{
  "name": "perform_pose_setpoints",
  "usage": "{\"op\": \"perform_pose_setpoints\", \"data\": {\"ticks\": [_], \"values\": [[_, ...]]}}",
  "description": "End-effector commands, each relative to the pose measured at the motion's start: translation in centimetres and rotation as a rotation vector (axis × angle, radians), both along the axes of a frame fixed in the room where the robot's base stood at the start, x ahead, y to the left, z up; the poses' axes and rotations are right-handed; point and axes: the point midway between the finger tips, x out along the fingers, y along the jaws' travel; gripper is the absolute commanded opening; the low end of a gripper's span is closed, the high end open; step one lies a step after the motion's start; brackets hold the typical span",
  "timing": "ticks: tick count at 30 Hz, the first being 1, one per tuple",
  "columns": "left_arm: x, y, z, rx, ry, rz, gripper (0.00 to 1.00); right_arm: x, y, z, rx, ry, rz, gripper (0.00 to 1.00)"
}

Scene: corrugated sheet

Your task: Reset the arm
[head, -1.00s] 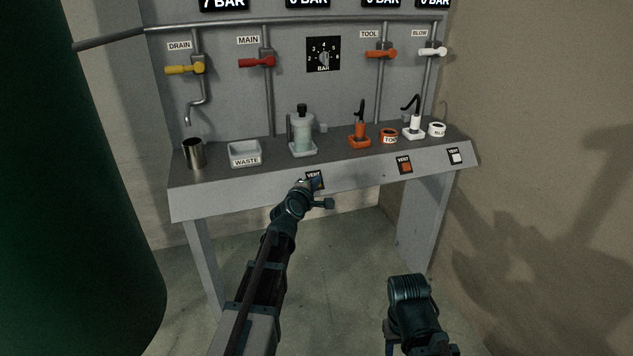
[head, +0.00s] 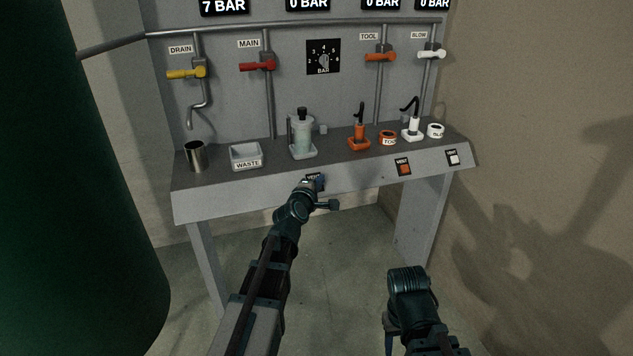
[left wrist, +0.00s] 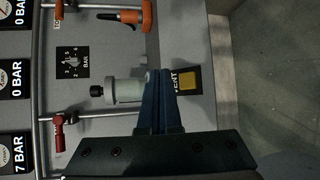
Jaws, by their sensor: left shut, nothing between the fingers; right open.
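My left gripper (head: 316,183) is at the front face of the grey bench, in front of the black VENT plate (head: 313,176) below the filter jar. In the left wrist view its two dark blue fingers (left wrist: 161,98) are together with nothing between them. Beside the fingertips in that view is a yellow button (left wrist: 187,80) on the VENT plate; I cannot tell whether they touch. My right arm (head: 409,295) shows at the bottom right, well away from the bench; its fingers are not visible.
The grey bench (head: 200,208) carries a metal cup (head: 195,157), a WASTE tray (head: 247,163), the filter jar (head: 302,137), and orange and white fittings. Valve handles and a dial (head: 323,58) are on the panel behind. A dark green cylinder (head: 70,200) stands left, a wall right.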

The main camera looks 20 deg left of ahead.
Motion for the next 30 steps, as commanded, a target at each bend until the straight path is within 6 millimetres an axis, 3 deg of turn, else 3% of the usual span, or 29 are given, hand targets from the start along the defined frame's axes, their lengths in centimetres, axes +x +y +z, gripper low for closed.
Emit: {"op": "perform_pose_setpoints", "data": {"ticks": [10,14,17,18,22,25,30], "values": [[-0.2,-0.6,-0.2,0.014,0.009,-0.014,0.0,0.0,0.0,0.0,0.0,0.0,0.0,0.5],[-1.6,-4.3,-2.0,0.131,0.086,-0.129,0.0,0.0,0.0,0.0,0.0,0.0,0.0,0.5],[-4.4,-9.3,-5.0,0.317,0.197,-0.311,0.0,0.0,0.0,0.0,0.0,0.0,0.0,0.5],[-6.0,-11.4,-6.5,0.408,0.248,-0.401,0.0,0.0,0.0,0.0,0.0,0.0,0.0,0.5],[-12.5,-16.5,-11.2,0.714,0.414,-0.708,0.0,0.0,0.0,0.0,0.0,0.0,0.0,0.5],[-18.0,-18.5,-14.2,0.93,0.534,-0.944,0.0,0.0,0.0,0.0,0.0,0.0,0.0,0.5],[-26.0,-18.8,-16.9,1.206,0.703,-1.278,0.0,0.0,0.0,0.0,0.0,0.0,0.0,0.5]]}}
